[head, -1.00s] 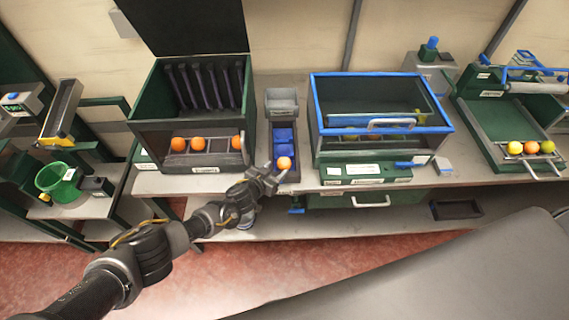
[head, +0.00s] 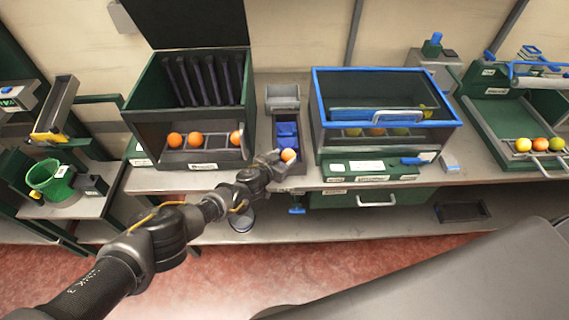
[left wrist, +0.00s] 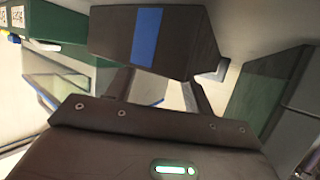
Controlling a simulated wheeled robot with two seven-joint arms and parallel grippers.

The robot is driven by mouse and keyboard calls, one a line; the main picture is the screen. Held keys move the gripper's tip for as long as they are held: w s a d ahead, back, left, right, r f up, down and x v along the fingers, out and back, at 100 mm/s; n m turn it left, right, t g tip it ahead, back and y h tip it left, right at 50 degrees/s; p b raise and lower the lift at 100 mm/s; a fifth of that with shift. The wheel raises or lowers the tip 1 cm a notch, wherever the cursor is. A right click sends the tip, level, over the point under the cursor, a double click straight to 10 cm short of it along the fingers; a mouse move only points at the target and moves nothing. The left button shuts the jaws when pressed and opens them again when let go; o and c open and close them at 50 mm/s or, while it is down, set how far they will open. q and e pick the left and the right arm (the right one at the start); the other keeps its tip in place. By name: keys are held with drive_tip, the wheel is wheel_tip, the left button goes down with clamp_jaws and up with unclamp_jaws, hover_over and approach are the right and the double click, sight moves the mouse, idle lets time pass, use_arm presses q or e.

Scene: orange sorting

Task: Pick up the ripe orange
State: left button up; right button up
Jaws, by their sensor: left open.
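An orange-coloured fruit (head: 288,155) sits at the front end of a narrow grey chute with a blue bed (head: 287,133). My left gripper (head: 276,163) is open, at the near left side of this fruit in the head view. The picture is too small to tell whether a finger touches it. In the left wrist view my open fingers (left wrist: 158,92) stand apart below a dark box shape with a blue strip. I cannot make out the fruit in that view. My right gripper is not in view.
A green bin (head: 189,154) holding orange fruits stands left of the chute. A blue-rimmed glass case (head: 384,71) with fruits inside stands close on its right. A green tray (head: 507,126) with fruits is at far right. A green basket (head: 50,181) is at far left.

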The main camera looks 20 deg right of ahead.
use_arm(q)
drive_tip(key=shift+s+a+f, duration=0.25)
drive_tip(key=shift+s+f, duration=0.05)
drive_tip(key=shift+f, duration=0.4)
drive_tip(key=shift+w+a+f, duration=0.1)
clamp_jaws()
drive_tip(key=shift+w+r+p, duration=0.1)
drive_tip(key=shift+r+p, duration=0.2)
drive_tip(key=shift+r, duration=0.15)
drive_tip(key=shift+w+r+p, duration=0.15)
drive_tip(key=shift+r+p, duration=0.1)
drive_tip(key=shift+r, duration=0.35)
drive_tip(key=shift+w+r+p, duration=0.15)
drive_tip(key=shift+r+p, duration=0.1)
drive_tip(key=shift+r, duration=0.3)
drive_tip(key=s+r, duration=0.1)
drive_tip(key=r, duration=0.1)
drive_tip(key=s+r+p, duration=0.1)
drive_tip(key=s+r, duration=0.1)
drive_tip(key=shift+s+a+r, duration=0.1)
drive_tip(key=shift+s+a, duration=0.1)
drive_tip(key=shift+s, duration=0.05)
drive_tip(key=s+a+r+b, duration=0.3)
drive_tip(key=s+r, duration=0.3)
drive_tip(key=s, duration=0.4)
drive_tip(key=shift+a, duration=0.15)
drive_tip(key=c, duration=1.1)
unclamp_jaws()
